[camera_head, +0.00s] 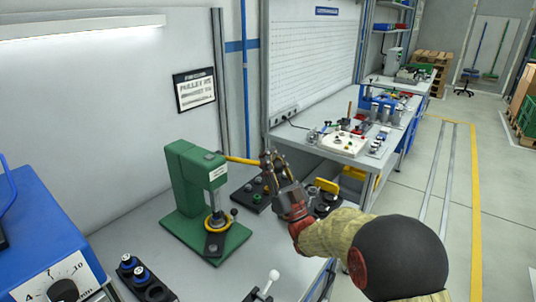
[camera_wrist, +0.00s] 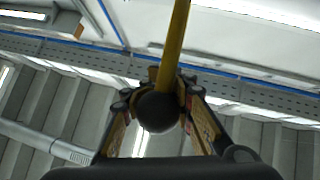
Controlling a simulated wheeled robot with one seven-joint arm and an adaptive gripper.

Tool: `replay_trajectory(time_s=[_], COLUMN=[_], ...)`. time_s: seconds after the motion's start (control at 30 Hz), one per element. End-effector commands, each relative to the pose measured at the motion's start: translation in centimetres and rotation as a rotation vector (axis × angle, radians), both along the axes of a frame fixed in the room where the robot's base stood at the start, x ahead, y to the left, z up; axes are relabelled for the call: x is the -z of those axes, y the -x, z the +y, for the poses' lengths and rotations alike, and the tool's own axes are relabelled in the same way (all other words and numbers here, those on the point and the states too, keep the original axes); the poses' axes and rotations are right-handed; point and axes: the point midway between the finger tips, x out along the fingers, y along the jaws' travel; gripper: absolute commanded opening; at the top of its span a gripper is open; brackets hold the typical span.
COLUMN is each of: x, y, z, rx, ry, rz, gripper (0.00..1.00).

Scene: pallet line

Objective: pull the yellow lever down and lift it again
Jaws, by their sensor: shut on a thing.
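The yellow lever (camera_head: 240,160) sticks out to the right from the upper part of a green press (camera_head: 177,175) on the bench. It looks nearly level, with its outer end inside my gripper (camera_head: 272,160). In the wrist view the yellow lever (camera_wrist: 175,45) runs up from a dark ball knob (camera_wrist: 158,112). The fingers of my gripper (camera_wrist: 160,105) stand on both sides of the knob and are shut on it. In the head view the knob is hidden by the fingers.
A blue box with a dial (camera_head: 45,250) stands at the left. Blue-topped buttons (camera_head: 135,270) and a white-knobbed lever (camera_head: 268,282) are at the front. A black block (camera_head: 252,193) and a yellow handle (camera_head: 327,185) lie close to my wrist. A second bench (camera_head: 340,150) is behind.

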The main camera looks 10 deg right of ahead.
Motion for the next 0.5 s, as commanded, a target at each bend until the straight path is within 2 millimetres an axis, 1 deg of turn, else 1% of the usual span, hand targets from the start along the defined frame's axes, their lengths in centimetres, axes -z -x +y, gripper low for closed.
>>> replay_trajectory(time_s=[0.03,0.17,0.2,0.5], x=[0.87,1.00,1.04,0.75], y=[-0.10,-0.11,-0.12,-0.08], z=[-0.30,-0.30,-0.30,-0.15], rx=[0.006,0.006,0.006,0.003], ry=[-0.002,-0.001,-0.001,0.000], rz=[0.015,0.017,0.018,0.013], gripper=[0.00,0.00,0.16,0.33])
